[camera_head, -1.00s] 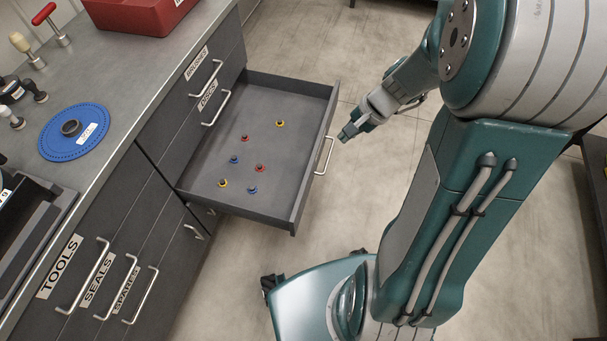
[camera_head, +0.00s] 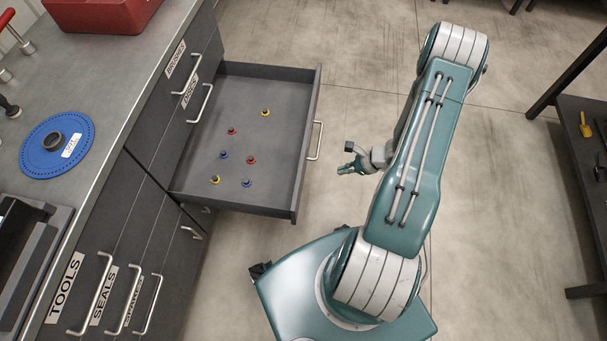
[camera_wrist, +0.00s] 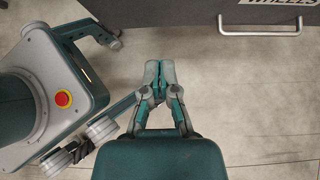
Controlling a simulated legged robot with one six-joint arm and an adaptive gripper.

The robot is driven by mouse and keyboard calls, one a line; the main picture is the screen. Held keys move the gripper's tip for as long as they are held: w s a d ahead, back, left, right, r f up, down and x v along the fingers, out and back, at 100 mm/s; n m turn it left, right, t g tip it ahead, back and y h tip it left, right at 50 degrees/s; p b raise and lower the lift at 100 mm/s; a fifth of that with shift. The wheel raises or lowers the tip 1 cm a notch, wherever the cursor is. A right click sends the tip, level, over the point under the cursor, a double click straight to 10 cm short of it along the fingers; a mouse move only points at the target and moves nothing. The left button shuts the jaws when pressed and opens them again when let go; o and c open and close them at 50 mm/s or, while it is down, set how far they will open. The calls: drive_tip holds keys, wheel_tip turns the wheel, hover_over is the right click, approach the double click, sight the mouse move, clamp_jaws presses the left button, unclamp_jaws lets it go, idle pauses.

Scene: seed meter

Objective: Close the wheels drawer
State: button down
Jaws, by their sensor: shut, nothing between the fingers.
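The wheels drawer (camera_head: 272,118) is pulled far out from the grey cabinet in the head view. Several small red, blue and yellow pieces stand on its floor. Its front carries a metal handle (camera_head: 315,141). In the wrist view the drawer front (camera_wrist: 185,12) crosses the top right, with the handle (camera_wrist: 262,26) below a partly cut-off WHEELS label (camera_wrist: 282,3). My gripper (camera_head: 345,170) is shut and empty, to the right of the handle and apart from it. In the wrist view my gripper (camera_wrist: 159,66) points toward the drawer front, with bare floor between.
The cabinet top bears a blue disc (camera_head: 35,155) and a red bin (camera_head: 75,12). Closed drawers labelled TOOLS (camera_head: 65,288) and SEALS (camera_head: 103,295) are at the lower left. A dark shelf (camera_head: 585,190) stands at the right. Floor between is clear.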

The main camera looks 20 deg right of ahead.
drive_tip(key=w+a+r+x, duration=0.1)
drive_tip(key=r+x, duration=0.1)
drive_tip(key=x, duration=1)
drive_tip(key=shift+w+a+f, duration=0.25)
drive_tip(key=shift+a+f, duration=0.1)
drive_tip(key=shift+a, duration=0.15)
